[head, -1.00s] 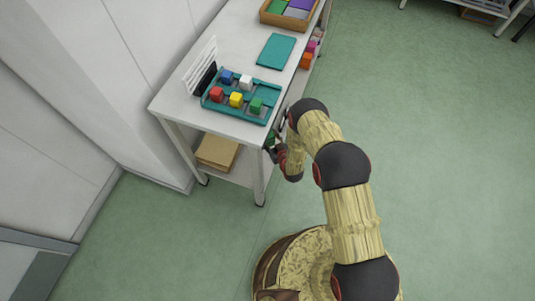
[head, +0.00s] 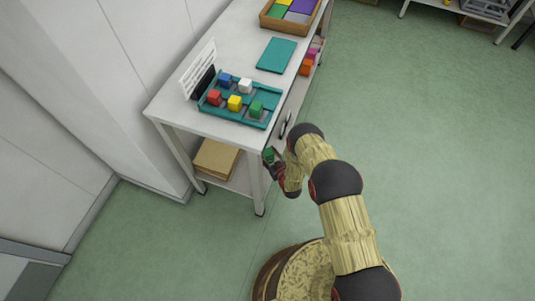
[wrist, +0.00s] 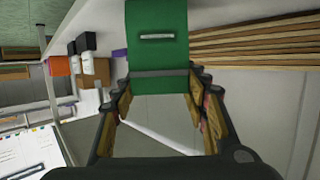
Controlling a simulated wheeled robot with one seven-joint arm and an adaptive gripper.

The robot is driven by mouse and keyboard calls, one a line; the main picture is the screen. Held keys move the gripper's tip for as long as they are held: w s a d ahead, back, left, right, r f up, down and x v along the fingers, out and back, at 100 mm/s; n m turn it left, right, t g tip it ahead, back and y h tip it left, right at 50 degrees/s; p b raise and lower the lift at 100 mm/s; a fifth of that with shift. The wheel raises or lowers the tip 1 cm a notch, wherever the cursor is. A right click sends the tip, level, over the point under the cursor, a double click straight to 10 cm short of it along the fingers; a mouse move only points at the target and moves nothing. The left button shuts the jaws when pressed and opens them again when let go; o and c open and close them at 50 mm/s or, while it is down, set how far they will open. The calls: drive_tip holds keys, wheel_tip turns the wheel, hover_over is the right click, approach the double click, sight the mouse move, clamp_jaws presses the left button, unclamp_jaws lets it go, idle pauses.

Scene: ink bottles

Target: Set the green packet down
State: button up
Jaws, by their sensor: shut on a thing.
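The green packet (wrist: 157,55) is held between the finger pads of my gripper (wrist: 160,84), at the top middle of the wrist view. It is a flat green piece with a small pale strip on its face.
A brown stack (head: 216,158) lies on the lower shelf. The green floor at right is open.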

drive_tip(key=shift+f, duration=0.1)
drive_tip(key=o, duration=1.2)
drive_tip(key=shift+s+d+r, duration=0.1)
drive_tip(key=shift+r, duration=0.1)
drive_tip(key=p+v, duration=0.4)
drive_tip(key=v, duration=0.7)
drive_tip(key=shift+s+d+r, duration=0.1)
drive_tip(key=shift+s, duration=0.2)
